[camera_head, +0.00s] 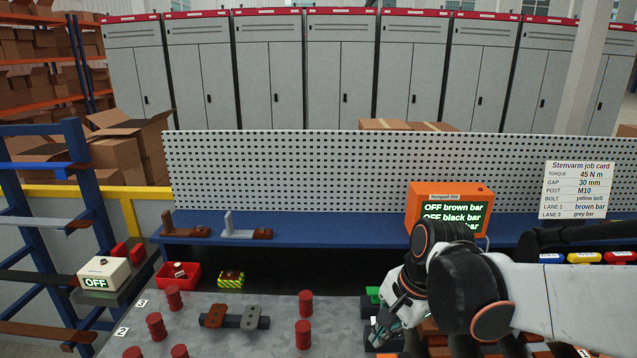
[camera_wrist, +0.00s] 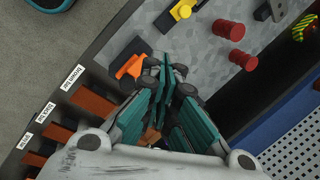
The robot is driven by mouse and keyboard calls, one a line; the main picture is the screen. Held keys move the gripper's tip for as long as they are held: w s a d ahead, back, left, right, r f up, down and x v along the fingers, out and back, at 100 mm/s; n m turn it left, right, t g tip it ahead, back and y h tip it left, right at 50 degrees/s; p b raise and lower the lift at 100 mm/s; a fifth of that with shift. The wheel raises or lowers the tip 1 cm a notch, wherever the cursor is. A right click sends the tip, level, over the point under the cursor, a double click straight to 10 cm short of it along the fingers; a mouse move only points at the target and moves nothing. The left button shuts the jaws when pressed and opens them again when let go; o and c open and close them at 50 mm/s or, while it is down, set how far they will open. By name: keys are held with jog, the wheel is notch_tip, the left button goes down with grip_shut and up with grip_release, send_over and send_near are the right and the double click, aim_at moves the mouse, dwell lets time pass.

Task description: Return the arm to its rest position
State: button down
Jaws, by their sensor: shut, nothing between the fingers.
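My arm comes in from the right edge in the head view, with a dark wrist joint and a white link. My gripper (camera_head: 380,335) points down and to the left, low over the right part of the grey work surface (camera_head: 225,338). In the wrist view my gripper (camera_wrist: 164,65) shows its teal fingers closed together with nothing visible between them. The fingertips appear close to an orange piece (camera_wrist: 130,70) by the edge of the work surface; I cannot tell whether they touch.
Red posts (camera_head: 303,333) stand on the surface, with a brown and a grey bar (camera_head: 250,317) in the middle. An orange display box (camera_head: 450,207) stands on the blue shelf (camera_head: 330,227) behind my arm. Labelled bar slots (camera_wrist: 92,103) lie beside the gripper. A perforated panel (camera_head: 300,170) stands behind.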

jog(key=s+d+r+n+t+h+b, duration=0.1)
jog(key=s+d+n+t+h+b, duration=0.1)
jog(key=s+d+n+t+b, duration=0.2)
jog(key=shift+s+d+n+t, duration=0.5)
jog(key=shift+s+d+n, duration=1.05)
jog(key=shift+s+n, duration=2.1)
